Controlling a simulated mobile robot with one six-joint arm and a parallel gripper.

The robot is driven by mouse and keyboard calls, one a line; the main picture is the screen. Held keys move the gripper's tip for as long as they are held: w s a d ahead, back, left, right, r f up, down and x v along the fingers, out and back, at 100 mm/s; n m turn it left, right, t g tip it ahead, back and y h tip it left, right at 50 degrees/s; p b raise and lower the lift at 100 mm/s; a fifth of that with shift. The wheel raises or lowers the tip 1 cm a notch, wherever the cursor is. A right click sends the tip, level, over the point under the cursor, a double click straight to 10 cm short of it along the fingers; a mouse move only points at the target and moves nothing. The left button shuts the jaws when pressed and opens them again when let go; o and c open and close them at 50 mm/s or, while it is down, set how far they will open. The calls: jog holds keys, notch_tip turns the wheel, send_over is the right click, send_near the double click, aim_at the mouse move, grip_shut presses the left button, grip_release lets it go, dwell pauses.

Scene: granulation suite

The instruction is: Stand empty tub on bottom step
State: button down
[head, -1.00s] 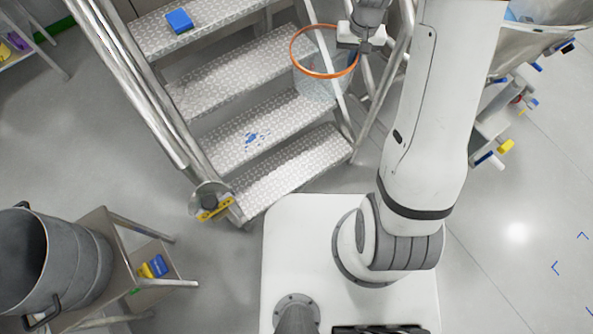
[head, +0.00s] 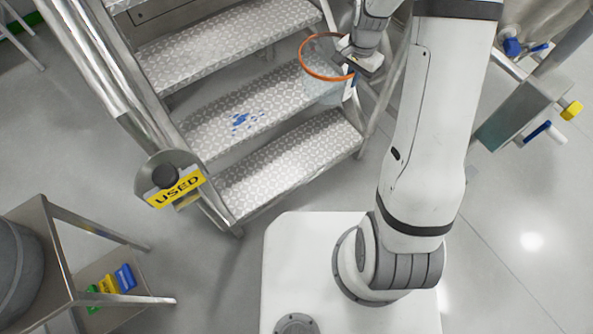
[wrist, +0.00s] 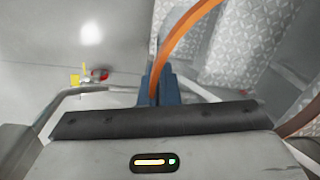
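The tub (head: 325,90) is clear with an orange rim (head: 306,65). My gripper (head: 352,72) is shut on the rim at its right side. In the wrist view the blue fingers (wrist: 161,88) pinch the orange rim (wrist: 185,40). The tub hangs around the right end of the metal stair, over or beside the step with blue spots; its exact height above the steps cannot be told. The bottom step (head: 290,165) is bare patterned metal. The tub's base is hard to make out.
Blue spots (head: 243,122) mark the second step. A stair rail (head: 105,75) with a yellow "USED" sign (head: 177,188) stands left, and a rail post is close by my gripper at right. A trolley (head: 40,225) with a grey drum (head: 18,275) is at lower left.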

jog(key=f+m+b, duration=0.1)
jog(key=f+b, duration=0.4)
jog(key=f, duration=0.7)
jog(key=f+m+b, duration=0.1)
jog(key=f+b, duration=0.5)
jog(key=f, duration=0.7)
jog(key=f+b, duration=0.6)
jog(key=f, duration=0.6)
jog(key=shift+w+d+f+m, duration=0.1)
jog(key=shift+w+f+m, duration=0.1)
jog(key=shift+f+m, duration=0.2)
jog(key=shift+f+b, duration=0.1)
jog(key=shift+b, duration=0.2)
jog(key=c, duration=2.1)
grip_release()
jog(key=shift+f, duration=0.1)
jog(key=shift+c, duration=0.2)
jog(key=o, duration=0.5)
jog(key=shift+c, duration=0.2)
